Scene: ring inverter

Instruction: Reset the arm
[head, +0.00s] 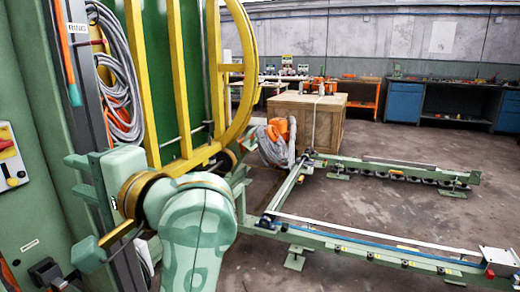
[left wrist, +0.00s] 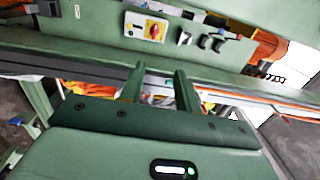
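My left gripper (head: 79,178) is at the left of the head view, beside the green machine column (head: 40,215). Its two fingers point toward the column and are apart. In the left wrist view the fingers (left wrist: 160,72) stand apart with nothing visible held between them. Their tips are near a long green beam (left wrist: 70,50) of the machine; whether they touch it I cannot tell. My left arm is bent, with its elbow low in the middle of the head view. My right gripper is not in view.
The yellow ring frame (head: 182,85) stands close behind my left arm. A control panel with a red knob (head: 8,155) is at the far left. Coiled grey cable (head: 118,75) hangs on the column. Low green rails (head: 360,245) and a wooden crate (head: 310,122) lie right; open floor surrounds them.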

